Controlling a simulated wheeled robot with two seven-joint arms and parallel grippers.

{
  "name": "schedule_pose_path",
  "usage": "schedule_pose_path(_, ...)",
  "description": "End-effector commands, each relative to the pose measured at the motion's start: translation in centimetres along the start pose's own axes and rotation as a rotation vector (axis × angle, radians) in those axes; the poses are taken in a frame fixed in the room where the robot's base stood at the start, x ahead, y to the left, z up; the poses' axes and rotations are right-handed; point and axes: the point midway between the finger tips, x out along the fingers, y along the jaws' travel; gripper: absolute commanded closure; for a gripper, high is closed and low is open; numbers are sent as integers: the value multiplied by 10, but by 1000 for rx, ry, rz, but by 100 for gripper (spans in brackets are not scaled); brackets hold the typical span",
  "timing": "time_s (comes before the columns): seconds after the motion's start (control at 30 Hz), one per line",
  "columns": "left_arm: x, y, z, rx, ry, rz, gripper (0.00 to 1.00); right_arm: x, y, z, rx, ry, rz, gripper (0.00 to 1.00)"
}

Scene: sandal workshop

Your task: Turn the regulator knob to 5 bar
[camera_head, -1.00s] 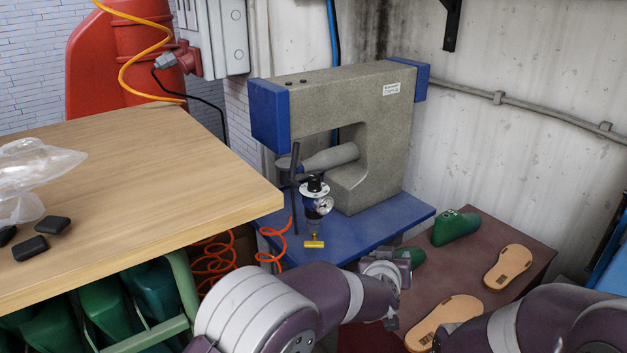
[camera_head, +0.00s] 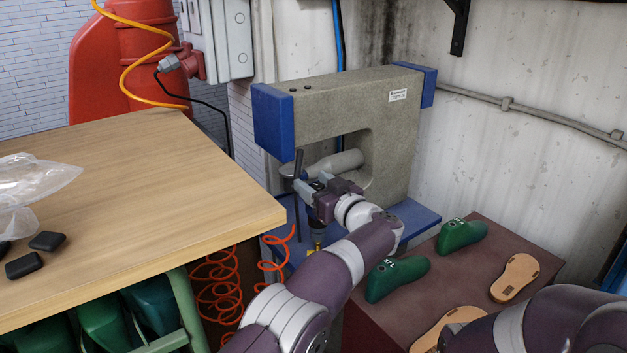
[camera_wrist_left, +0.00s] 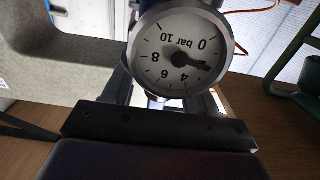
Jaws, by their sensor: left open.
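The regulator (camera_head: 317,226) stands on the blue bench by the press, and its upper part with the knob is hidden behind my left gripper (camera_head: 308,188) in the head view. In the left wrist view the round white gauge (camera_wrist_left: 180,53) shows upside down. Its dark needle points at about 2 bar, between the 0 and the 4. My left gripper is open at the regulator's top; in the wrist view its dark body (camera_wrist_left: 155,125) lies just below the gauge. I cannot tell whether the fingers touch the knob. My right gripper is out of view.
The grey press (camera_head: 345,90) with blue ends rises just behind the regulator. A wooden table (camera_head: 130,190) is close on the left, with orange coiled hose (camera_head: 220,285) below its edge. Green lasts (camera_head: 398,277) and tan soles (camera_head: 514,277) lie on the brown table at right.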

Motion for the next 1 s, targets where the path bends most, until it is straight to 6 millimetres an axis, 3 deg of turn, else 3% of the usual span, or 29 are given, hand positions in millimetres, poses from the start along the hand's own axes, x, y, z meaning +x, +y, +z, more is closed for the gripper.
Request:
schedule_pose_path(0.33, 7, 0, 0, -1, 0, 2, 42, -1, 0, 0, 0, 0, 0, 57)
schedule_pose_path(0.5, 7, 0, 0, -1, 0, 1, 94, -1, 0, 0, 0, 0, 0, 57)
schedule_pose_path(1.0, 7, 1, 2, 0, -1, 123, 93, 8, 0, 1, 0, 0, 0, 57)
